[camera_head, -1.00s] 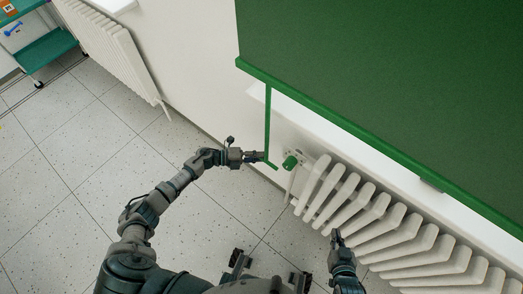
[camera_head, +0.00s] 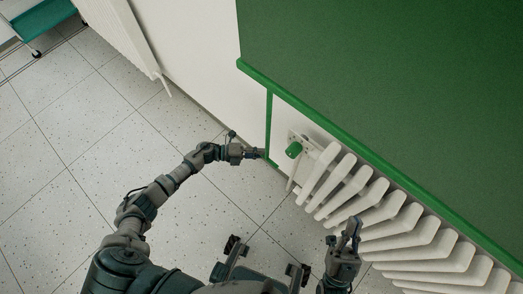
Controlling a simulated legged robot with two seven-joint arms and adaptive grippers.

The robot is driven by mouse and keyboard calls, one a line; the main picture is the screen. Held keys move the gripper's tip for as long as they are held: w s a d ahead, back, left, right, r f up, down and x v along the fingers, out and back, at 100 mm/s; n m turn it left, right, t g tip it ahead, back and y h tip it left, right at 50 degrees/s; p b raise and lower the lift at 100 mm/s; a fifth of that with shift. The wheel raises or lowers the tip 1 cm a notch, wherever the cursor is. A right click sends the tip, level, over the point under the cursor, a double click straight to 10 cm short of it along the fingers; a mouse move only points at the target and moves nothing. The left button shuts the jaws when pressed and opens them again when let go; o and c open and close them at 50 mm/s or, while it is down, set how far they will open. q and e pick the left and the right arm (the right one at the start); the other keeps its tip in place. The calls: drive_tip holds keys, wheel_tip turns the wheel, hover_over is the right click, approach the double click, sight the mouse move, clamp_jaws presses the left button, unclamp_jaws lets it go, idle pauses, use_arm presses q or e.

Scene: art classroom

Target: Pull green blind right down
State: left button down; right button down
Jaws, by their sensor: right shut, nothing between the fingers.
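The green blind (camera_head: 390,80) hangs at the upper right of the head view, its bright green bottom bar (camera_head: 350,149) running diagonally just above the radiator. A thin green pull strap (camera_head: 268,118) hangs from the bar's left end. My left gripper (camera_head: 262,153) is at the strap's lower end, touching or very close to it; its fingers are too small and partly hidden to show whether they grip it. My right gripper (camera_head: 350,232) is shut and empty, in front of the radiator and apart from the blind.
Another radiator (camera_head: 130,35) and a teal cart (camera_head: 40,22) are at the upper left. The tiled floor (camera_head: 90,150) is clear on the left.

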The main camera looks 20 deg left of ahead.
use_arm(q)
drive_tip(key=shift+s+f, duration=0.3)
drive_tip(key=shift+f, duration=0.3)
drive_tip(key=c, duration=1.1)
unclamp_jaws()
drive_tip(key=shift+f, duration=0.1)
drive_tip(key=shift+c, duration=0.2)
drive_tip(key=shift+w, duration=0.1)
drive_tip(key=shift+r, duration=0.3)
drive_tip(key=shift+a, duration=0.25)
drive_tip(key=v, duration=1.1)
drive_tip(key=shift+s+a, duration=0.2)
drive_tip(key=shift+a, duration=0.05)
